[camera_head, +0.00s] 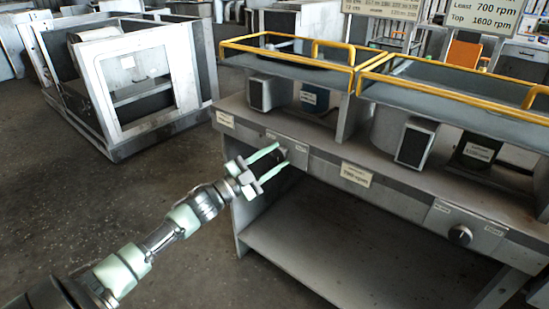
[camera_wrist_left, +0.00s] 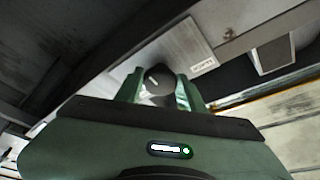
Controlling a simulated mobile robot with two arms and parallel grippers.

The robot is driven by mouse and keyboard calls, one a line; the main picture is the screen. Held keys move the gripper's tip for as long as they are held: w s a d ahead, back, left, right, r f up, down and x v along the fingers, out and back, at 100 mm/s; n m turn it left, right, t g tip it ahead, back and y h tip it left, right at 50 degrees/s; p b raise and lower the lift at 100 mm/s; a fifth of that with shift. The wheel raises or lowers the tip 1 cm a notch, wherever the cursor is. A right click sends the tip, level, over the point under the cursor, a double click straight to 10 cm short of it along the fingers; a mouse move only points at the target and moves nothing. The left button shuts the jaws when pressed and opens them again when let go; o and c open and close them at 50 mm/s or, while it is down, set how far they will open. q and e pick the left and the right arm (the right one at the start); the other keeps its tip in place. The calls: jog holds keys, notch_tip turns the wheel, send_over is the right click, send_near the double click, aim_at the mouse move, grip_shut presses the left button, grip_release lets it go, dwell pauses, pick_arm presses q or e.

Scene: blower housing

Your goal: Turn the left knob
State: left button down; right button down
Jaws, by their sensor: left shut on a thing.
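The left knob (camera_wrist_left: 158,82) is a round grey dial with a pale pointer mark, seen in the left wrist view between the two green fingers. It sits on a light metal plate (camera_wrist_left: 180,50) on the housing's front panel. In the head view the plate (camera_head: 288,142) shows at the panel's left part, and the knob is mostly hidden by the fingers. My left gripper (camera_head: 274,166) is shut on the knob, one finger on each side of it. A second knob (camera_head: 460,235) is on the right part of the panel, with no gripper near it. My right gripper is not in view.
The blower bench (camera_head: 400,185) has yellow rails (camera_head: 290,45) along its top and an open lower shelf (camera_head: 330,250). Label plates (camera_head: 356,175) are on its front. A grey metal frame cabinet (camera_head: 130,85) stands at the back left. The floor (camera_head: 180,170) between is clear.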

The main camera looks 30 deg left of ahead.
pick_arm(q)
jog(key=c, duration=0.9)
grip_release()
jog(key=v, duration=0.8)
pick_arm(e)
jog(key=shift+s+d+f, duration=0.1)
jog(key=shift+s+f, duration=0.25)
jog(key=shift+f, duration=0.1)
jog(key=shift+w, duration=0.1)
